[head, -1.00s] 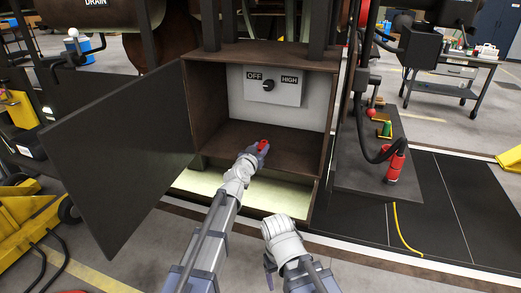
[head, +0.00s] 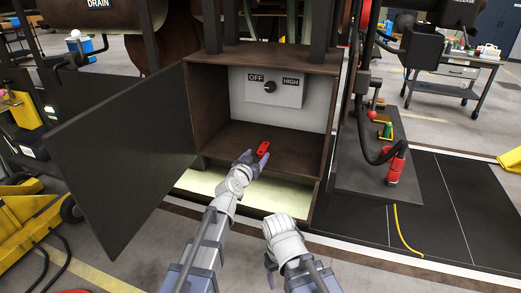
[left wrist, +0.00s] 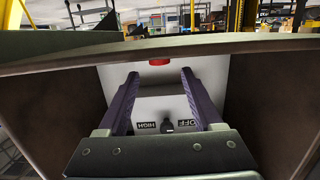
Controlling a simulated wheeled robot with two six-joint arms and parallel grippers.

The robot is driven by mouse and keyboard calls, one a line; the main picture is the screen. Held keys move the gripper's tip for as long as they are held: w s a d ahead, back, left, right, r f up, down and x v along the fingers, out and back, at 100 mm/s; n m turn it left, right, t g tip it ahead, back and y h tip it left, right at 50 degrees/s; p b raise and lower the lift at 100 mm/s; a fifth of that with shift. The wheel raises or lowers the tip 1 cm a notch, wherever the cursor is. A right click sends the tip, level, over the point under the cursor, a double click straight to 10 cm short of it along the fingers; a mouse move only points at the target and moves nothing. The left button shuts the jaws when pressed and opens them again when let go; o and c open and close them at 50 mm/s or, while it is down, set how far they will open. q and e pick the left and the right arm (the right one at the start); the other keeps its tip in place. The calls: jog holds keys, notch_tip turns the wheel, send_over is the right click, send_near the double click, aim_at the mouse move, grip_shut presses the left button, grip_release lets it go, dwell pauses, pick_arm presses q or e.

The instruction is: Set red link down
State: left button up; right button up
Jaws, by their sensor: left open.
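The red link (head: 263,148) lies on the brown floor of the open cabinet (head: 285,140), near its front.
The cabinet door (head: 120,158) stands swung open to the left. A white panel (head: 272,88) with an OFF/HIGH knob is on the cabinet's back wall. A red cylinder on a black hose (head: 395,167) stands on the dark plate at right. The cabinet floor around the link is clear.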

pick_arm(q)
jog(key=v, duration=0.5)
jog(key=shift+s+a+p, duration=0.15)
jog(key=shift+s+p, duration=0.15)
jog(key=shift+s, duration=0.1)
dwell(1.6)
